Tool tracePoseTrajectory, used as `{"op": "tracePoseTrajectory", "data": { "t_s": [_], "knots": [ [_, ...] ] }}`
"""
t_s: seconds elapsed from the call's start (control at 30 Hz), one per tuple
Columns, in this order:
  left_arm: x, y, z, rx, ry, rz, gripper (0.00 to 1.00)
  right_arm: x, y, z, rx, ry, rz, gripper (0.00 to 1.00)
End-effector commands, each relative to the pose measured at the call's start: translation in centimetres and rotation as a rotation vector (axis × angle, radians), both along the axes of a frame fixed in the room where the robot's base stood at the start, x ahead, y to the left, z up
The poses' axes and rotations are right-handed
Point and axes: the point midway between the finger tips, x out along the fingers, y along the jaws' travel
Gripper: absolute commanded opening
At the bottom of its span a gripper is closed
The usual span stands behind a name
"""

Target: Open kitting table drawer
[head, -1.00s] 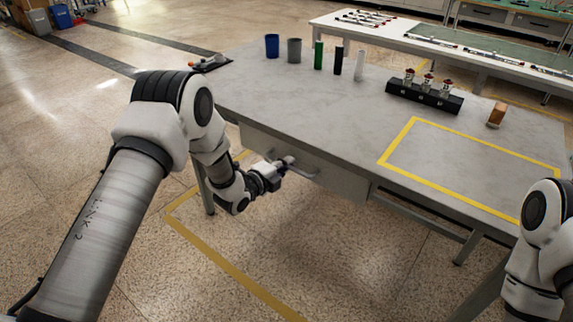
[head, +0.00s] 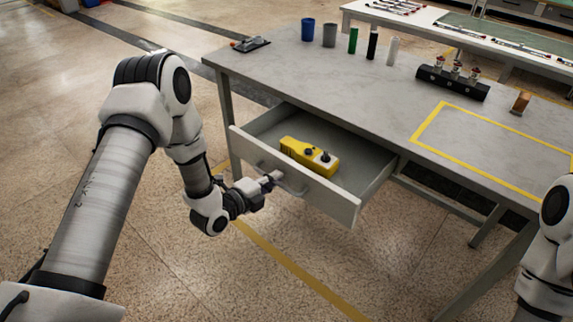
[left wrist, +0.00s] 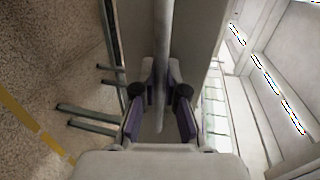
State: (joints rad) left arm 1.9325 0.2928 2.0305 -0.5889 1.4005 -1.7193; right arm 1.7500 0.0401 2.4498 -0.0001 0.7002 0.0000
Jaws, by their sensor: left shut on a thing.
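The kitting table (head: 300,75) has a grey top, and its drawer (head: 355,205) stands pulled out below the front edge. A yellow device (head: 300,150) with dark knobs lies inside the drawer. My left gripper (head: 276,178) is shut on the drawer handle (head: 296,190) at the drawer's front. In the left wrist view the handle bar (left wrist: 162,60) runs between the fingers of my left gripper (left wrist: 160,105). My right gripper is out of view; only part of my right arm shows at the right edge.
Blue, grey, green, black and white cylinders stand along the table's back. A black holder (head: 452,83) with several small items and an orange-brown block (head: 521,102) stand further right. A yellow outline marks the tabletop. The floor before the drawer is clear.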

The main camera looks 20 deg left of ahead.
Motion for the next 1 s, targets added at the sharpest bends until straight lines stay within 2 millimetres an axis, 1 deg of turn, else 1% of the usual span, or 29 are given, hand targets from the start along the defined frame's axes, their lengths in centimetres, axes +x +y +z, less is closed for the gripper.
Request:
{"op": "tracePoseTrajectory", "data": {
  "t_s": [0.03, 0.1, 0.23, 0.4, 0.67, 0.7, 0.77, 1.0],
  "knots": [
    [-0.8, 0.3, 0.1, -0.001, 0.005, 0.001, 0.0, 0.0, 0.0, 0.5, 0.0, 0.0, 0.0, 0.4],
    [-1.5, 0.6, 0.1, -0.002, 0.003, 0.002, 0.0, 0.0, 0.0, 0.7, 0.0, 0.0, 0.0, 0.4],
    [-2.5, 0.9, 0.0, 0.0, 0.002, -0.001, 0.0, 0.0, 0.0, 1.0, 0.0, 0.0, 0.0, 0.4],
    [-2.9, 1.0, -0.1, 0.0, 0.001, -0.001, 0.0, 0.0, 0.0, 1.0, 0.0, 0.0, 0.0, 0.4],
    [-2.9, 1.0, -0.1, 0.0, 0.001, -0.001, 0.0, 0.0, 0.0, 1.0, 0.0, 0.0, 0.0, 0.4],
    [-2.9, 1.0, -0.1, 0.0, 0.001, -0.001, 0.14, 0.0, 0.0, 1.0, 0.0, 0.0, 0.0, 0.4],
    [-2.9, 1.0, -0.1, 0.0, 0.001, -0.001, 0.35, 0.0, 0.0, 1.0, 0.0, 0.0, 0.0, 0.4],
    [-2.9, 1.0, -0.1, 0.0, 0.0, -0.001, 0.37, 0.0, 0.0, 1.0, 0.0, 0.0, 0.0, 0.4]
  ]
}}
